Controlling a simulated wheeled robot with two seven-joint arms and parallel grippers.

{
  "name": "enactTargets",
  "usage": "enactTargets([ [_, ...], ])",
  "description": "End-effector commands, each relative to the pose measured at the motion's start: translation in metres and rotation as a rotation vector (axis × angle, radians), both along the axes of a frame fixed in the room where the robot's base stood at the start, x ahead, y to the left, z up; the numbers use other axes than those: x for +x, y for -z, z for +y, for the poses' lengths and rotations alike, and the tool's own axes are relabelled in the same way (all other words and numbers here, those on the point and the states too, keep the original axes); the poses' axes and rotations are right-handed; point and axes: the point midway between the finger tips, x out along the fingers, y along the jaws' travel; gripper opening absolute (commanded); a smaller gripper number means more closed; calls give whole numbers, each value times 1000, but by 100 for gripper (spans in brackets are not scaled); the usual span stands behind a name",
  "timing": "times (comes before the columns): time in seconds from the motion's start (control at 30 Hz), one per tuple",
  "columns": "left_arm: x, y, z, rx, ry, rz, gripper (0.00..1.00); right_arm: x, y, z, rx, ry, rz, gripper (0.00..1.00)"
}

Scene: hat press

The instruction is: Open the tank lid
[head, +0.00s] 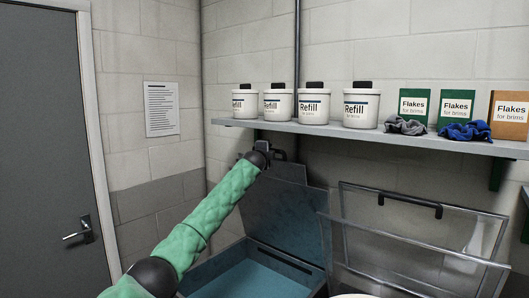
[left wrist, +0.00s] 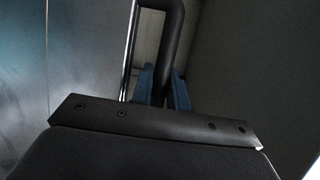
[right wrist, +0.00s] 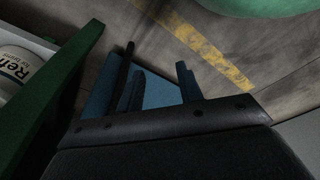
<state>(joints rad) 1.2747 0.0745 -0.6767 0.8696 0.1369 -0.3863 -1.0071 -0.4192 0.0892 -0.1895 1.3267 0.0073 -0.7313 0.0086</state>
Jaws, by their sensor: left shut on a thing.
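The tank (head: 218,270) is a dark blue-grey box with a teal inside, low in the middle of the head view. Its grey lid (head: 285,215) stands raised, tilted up at the back, and the inside shows. My left gripper (head: 277,156) is at the lid's top edge, partly hidden by my arm. In the left wrist view, its blue fingers (left wrist: 163,88) are closed around a black bar handle (left wrist: 171,45). My right gripper (right wrist: 160,88) shows only in the right wrist view, with its blue fingers apart and no object clearly held.
A clear-framed cover (head: 420,235) with a black handle stands right of the tank. Above, a grey shelf (head: 300,127) holds white refill tubs (head: 314,106), flake boxes (head: 457,104) and grey and blue cloths (head: 465,130). A grey door (head: 45,150) is at the left.

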Motion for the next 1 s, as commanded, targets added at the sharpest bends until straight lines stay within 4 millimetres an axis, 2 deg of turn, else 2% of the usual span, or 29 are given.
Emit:
enactTargets([
  [0.4, 1, 0, -1, 0, -1, 1, 0, -2, 2, -2, -2, -1, 2, 36],
  [0.43, 1, 0, -1, 0, -1, 1, 20, -2, 2, -2, -2, -1, 2, 36],
  [0.47, 1, 0, -1, 0, -1, 1, 25, -2, 2, -2, -2, -1, 3, 36],
  [0.9, -5, 2, 1, -1, 0, 0, 25, -1, 3, -1, -2, 0, 6, 36],
  [0.93, -7, 2, 1, -1, 0, 0, 25, 1, 2, -1, -1, 1, 5, 36],
  [1.0, -12, 3, 4, 0, 0, -1, 25, 9, -12, 8, 8, 3, 1, 36],
])
